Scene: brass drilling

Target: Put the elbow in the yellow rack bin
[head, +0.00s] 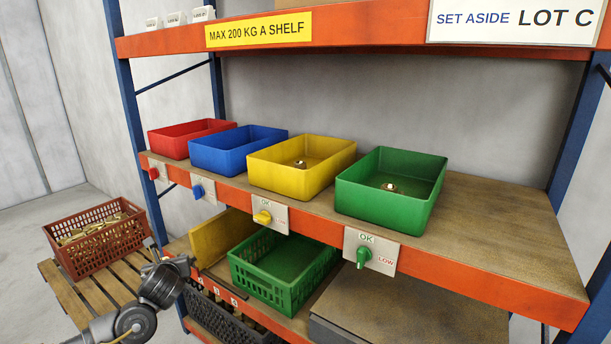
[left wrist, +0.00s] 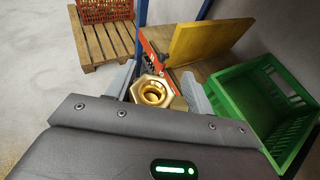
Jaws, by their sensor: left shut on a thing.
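The yellow rack bin (head: 272,178) stands on the shelf between the blue and green bins, with a small brass piece (head: 300,164) on its floor. My left gripper (left wrist: 158,92) is shut on a brass fitting (left wrist: 152,91) with a hexagonal end and a round bore facing the left wrist camera. Its full shape is hidden, so I cannot confirm the elbow's bend. In the head view my left arm is low at the left, beside the rack and below the bin shelf. The fitting cannot be made out there. My right gripper is out of view.
Red (head: 170,145), blue (head: 218,160) and green (head: 385,207) bins share the shelf; the green one holds a brass piece. A green crate (head: 262,284) and a yellow panel (head: 218,240) sit below. A brown crate (head: 88,252) of brass parts stands on a pallet.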

